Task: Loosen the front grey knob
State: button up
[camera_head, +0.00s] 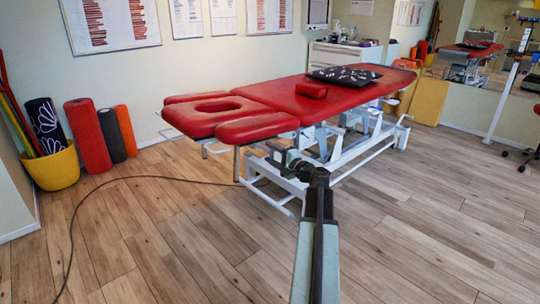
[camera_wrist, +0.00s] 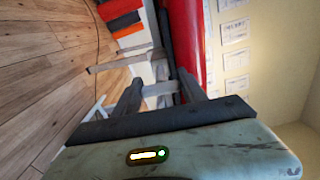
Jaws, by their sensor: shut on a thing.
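The red treatment table (camera_head: 325,95) stands on a white frame, with its headrest end nearest me. My gripper (camera_head: 272,152) reaches left under the headrest edge, beside the frame. In the wrist view my gripper's two dark fingers (camera_wrist: 160,82) stand apart, with a light grey piece between them. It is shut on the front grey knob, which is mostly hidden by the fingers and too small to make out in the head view. The table's red side (camera_wrist: 186,40) runs close by the fingers in the wrist view.
White frame legs (camera_head: 270,190) stand close around my gripper. A black cable (camera_head: 75,215) crosses the floor at left. A yellow bucket (camera_head: 52,170) and red roll (camera_head: 88,135) stand by the wall.

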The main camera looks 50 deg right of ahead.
jog(key=shift+w, duration=0.1)
jog(key=o, duration=1.4)
jog(key=shift+c, duration=0.2)
jog(key=s, duration=0.8)
jog(key=shift+a, duration=0.35)
